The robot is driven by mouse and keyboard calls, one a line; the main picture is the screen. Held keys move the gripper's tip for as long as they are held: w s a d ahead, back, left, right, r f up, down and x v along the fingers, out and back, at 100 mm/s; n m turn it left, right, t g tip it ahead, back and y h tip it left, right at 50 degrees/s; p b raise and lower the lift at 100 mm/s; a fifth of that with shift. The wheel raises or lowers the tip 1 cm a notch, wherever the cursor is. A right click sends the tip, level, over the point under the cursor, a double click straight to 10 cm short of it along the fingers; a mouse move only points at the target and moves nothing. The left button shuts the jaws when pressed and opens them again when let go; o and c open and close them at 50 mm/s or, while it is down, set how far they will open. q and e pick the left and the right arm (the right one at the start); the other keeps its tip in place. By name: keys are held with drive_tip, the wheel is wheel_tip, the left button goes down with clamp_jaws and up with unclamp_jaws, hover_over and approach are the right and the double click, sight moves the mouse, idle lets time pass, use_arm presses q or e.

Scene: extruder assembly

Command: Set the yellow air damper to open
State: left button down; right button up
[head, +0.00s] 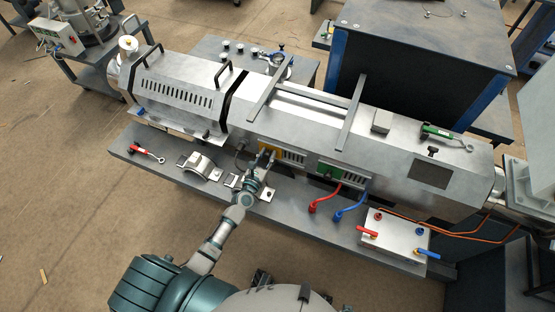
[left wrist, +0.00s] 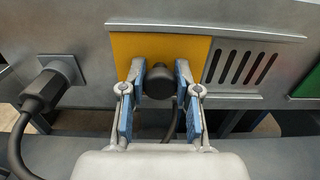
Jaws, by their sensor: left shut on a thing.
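The yellow air damper (head: 266,150) is a flat plate on the front side of the long grey extruder housing. In the left wrist view the yellow plate (left wrist: 118,46) fills the upper middle, with a black round knob (left wrist: 158,82) on it. Dark vent slots (left wrist: 240,67) show to the right of the plate. My left gripper (head: 265,156) is at the damper, and in the left wrist view its two blue-padded fingers (left wrist: 160,90) are closed on the knob from both sides. The right gripper does not show in either view.
A green damper plate (head: 330,173) is farther right on the housing. A black plug with cable (left wrist: 45,88) is left of the yellow plate.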

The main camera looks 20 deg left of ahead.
use_arm(q)
drive_tip(key=shift+a, duration=0.15)
drive_tip(key=c, duration=0.8)
unclamp_jaws()
drive_tip(key=shift+c, duration=0.2)
drive_tip(key=shift+a, duration=0.2)
drive_tip(key=shift+s+a+f, duration=0.1)
drive_tip(key=shift+s+f, duration=0.05)
drive_tip(key=shift+s, duration=0.1)
drive_tip(key=s, duration=1)
drive_tip(key=shift+s, duration=0.3)
drive_tip(key=shift+s+a, duration=0.25)
drive_tip(key=shift+s, duration=0.2)
drive_tip(key=shift+d, duration=0.15)
